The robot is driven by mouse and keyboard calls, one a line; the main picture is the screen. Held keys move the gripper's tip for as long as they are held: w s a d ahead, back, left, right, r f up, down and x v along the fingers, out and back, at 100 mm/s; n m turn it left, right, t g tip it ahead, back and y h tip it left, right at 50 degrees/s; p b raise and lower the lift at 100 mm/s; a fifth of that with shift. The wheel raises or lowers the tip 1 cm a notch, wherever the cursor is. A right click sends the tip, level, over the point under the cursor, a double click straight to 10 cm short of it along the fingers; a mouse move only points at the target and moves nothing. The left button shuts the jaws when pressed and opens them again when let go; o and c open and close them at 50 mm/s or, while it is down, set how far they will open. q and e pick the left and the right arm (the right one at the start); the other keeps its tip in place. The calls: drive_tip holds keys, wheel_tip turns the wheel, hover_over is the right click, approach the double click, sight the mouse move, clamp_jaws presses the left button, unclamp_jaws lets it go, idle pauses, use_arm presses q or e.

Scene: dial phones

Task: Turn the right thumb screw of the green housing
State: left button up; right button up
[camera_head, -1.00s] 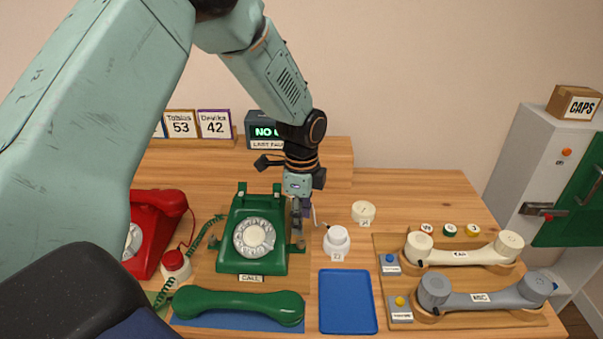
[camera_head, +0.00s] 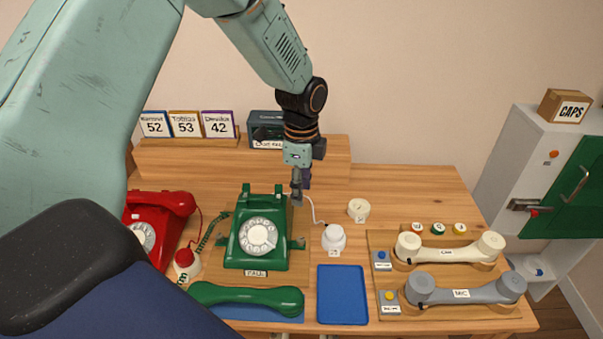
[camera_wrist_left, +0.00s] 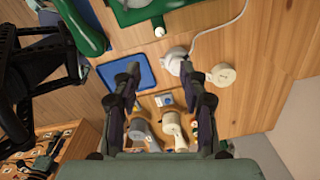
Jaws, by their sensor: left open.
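The green housing (camera_head: 240,257) is the body of a green dial phone with a white dial, standing on a wooden board. Its right thumb screw (camera_head: 298,243) sticks out of the right side as a small dark green piece. In the wrist view, part of the green housing (camera_wrist_left: 135,12) shows at the top edge. My left gripper (camera_head: 298,197) points down, above and behind the thumb screw and apart from it. In the wrist view my left gripper (camera_wrist_left: 155,85) has its two fingers spread, with nothing between them.
The green handset (camera_head: 250,299) lies in front of the housing. A red phone (camera_head: 160,215) stands left. A dark display box (camera_head: 265,125) stands behind.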

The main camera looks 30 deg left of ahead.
drive_tip(key=shift+r+p, duration=0.35)
drive_tip(key=shift+r, duration=0.25)
drive_tip(key=shift+s, duration=0.1)
